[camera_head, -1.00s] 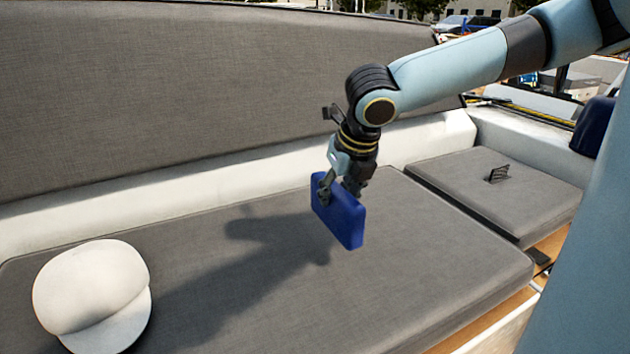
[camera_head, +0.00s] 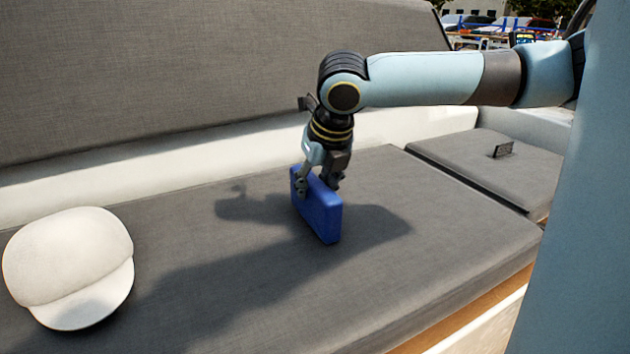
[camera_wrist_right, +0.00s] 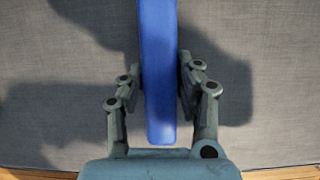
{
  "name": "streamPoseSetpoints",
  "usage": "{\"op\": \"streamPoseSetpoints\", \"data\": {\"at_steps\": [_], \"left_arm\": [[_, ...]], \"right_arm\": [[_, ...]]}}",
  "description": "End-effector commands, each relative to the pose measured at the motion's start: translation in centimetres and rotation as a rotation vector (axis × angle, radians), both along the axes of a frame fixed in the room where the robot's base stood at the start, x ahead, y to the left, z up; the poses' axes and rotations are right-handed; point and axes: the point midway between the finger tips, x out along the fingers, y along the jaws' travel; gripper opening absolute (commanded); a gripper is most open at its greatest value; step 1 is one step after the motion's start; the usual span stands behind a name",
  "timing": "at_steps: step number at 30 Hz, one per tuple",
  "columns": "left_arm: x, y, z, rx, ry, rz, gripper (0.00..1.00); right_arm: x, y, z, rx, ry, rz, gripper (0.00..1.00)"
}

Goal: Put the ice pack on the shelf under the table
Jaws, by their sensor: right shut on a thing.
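The ice pack is a blue rectangular block (camera_head: 318,212), held on edge over the grey seat cushion in the head view. My right gripper (camera_head: 321,184) is shut on its upper edge. In the right wrist view the ice pack (camera_wrist_right: 159,75) runs upright between the two fingers of the right gripper (camera_wrist_right: 160,92), which press on both sides. The pack's lower edge is close to the cushion; I cannot tell whether it touches. My left gripper is not in view. The table and its shelf are not in view.
A white cap (camera_head: 70,265) lies on the long grey seat cushion (camera_head: 400,260) at the left. A grey backrest (camera_head: 200,80) rises behind.

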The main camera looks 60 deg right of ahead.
Motion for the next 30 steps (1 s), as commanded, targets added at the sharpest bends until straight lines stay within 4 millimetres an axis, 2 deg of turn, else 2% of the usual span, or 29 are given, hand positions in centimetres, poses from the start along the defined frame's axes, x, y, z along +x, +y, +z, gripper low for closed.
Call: {"op": "streamPoseSetpoints", "data": {"at_steps": [4,5,9,17,20,22,30], "left_arm": [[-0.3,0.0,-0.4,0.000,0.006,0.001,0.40],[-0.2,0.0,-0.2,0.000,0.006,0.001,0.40],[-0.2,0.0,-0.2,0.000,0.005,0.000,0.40],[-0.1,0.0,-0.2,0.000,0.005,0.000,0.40],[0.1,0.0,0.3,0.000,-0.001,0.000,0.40],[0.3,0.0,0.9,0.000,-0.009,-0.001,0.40],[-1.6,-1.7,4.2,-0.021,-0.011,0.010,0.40]], "right_arm": [[0.0,0.0,-0.4,0.000,0.000,0.000,0.00],[0.0,0.0,-0.3,0.000,0.000,0.000,0.37],[0.0,0.0,-0.3,0.000,0.000,-0.001,0.55],[0.0,0.0,-0.3,0.000,0.000,-0.001,0.56],[0.0,0.0,0.3,0.001,-0.002,-0.001,0.56],[-0.3,0.1,1.3,-0.003,-0.002,0.002,0.56],[-2.3,1.1,7.3,-0.005,-0.001,0.004,0.56]]}}
